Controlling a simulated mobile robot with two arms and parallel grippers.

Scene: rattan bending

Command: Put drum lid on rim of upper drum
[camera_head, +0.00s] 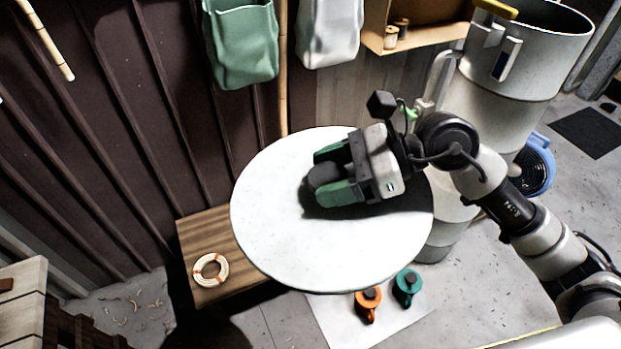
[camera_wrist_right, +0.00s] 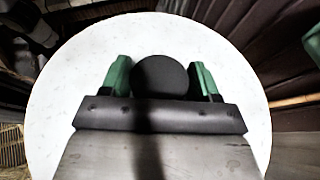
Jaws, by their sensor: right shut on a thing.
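The drum lid (camera_head: 270,235) is a large round white disc with a dark knob (camera_head: 324,175) at its middle. My right gripper (camera_head: 337,178) is shut on the knob, its green fingers on either side of it. In the right wrist view the lid (camera_wrist_right: 75,85) fills most of the picture and the knob (camera_wrist_right: 160,77) sits between the fingers. The lid hangs in the air left of the upper drum (camera_head: 510,70), a tall grey cylinder with an open top at the upper right. The lid and my arm hide part of the drum stack. My left gripper is not in view.
A wooden bench (camera_head: 205,235) with a coil of rattan (camera_head: 210,269) stands below left of the lid. Orange (camera_head: 367,303) and green (camera_head: 407,286) clamps lie on a white sheet on the floor. Green (camera_head: 241,45) and white bags hang at the wall, beside a wooden shelf (camera_head: 425,40). A blue fan (camera_head: 536,165) stands behind the drums.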

